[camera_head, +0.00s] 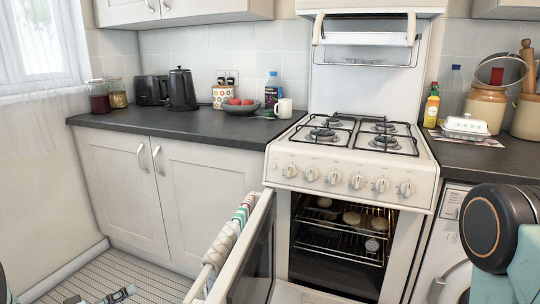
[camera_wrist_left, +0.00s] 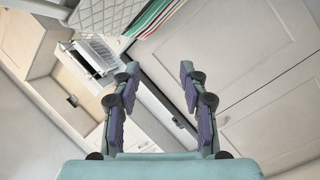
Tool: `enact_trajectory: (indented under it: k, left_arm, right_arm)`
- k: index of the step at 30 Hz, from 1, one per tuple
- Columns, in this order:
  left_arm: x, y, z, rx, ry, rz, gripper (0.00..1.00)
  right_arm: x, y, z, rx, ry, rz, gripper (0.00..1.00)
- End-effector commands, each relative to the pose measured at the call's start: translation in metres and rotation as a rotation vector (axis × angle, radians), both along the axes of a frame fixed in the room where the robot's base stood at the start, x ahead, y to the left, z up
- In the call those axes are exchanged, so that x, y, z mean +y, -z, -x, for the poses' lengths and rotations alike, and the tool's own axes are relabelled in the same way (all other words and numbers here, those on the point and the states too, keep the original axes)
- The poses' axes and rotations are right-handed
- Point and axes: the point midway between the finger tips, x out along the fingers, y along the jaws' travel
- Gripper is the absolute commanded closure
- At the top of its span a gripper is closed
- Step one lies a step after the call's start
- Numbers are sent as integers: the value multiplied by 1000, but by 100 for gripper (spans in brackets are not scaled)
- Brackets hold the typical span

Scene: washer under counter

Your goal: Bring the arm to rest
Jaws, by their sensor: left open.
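My left gripper (camera_head: 101,296) shows low at the left of the head view, above the patterned floor and in front of the base cupboard. In the left wrist view, my left gripper (camera_wrist_left: 158,70) has its two fingers spread apart with nothing between them. Part of my other arm shows at the right edge of the head view, but its gripper is out of sight.
The oven door (camera_head: 250,254) stands open with a striped towel (camera_head: 229,241) over its handle. The lit oven (camera_head: 340,240) holds food on a rack. A washer (camera_head: 453,278) is at right, partly hidden. The floor (camera_head: 150,280) at left looks clear.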

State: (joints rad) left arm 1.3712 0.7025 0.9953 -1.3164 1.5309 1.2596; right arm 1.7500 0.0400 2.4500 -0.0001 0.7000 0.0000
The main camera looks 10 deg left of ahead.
Motion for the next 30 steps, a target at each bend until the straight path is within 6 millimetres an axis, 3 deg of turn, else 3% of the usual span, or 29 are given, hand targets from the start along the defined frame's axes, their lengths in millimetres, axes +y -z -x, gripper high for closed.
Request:
enact_trajectory:
  k: [4,8,11,16,20,23,27,30]
  left_arm:
    - [-23,49,2,66,-192,-149,57]
    - [-48,91,23,197,-286,-294,57]
    - [-72,119,53,328,-309,-405,57]
    - [-119,151,127,583,-255,-588,57]
    - [-154,156,200,784,-154,-711,57]
    - [-176,146,261,934,-58,-792,57]
    - [-195,115,339,1122,53,-879,57]
    - [-200,90,374,1204,85,-916,57]
  right_arm:
    - [0,-2,0,0,0,0,100]
    - [0,-3,0,0,0,0,100]
    - [0,-5,0,0,0,0,100]
    - [0,-7,0,0,0,0,100]
    - [0,-10,0,0,0,0,100]
    - [0,-11,0,0,0,0,100]
    - [0,-14,0,0,0,0,100]
    - [0,-16,0,0,0,0,100]
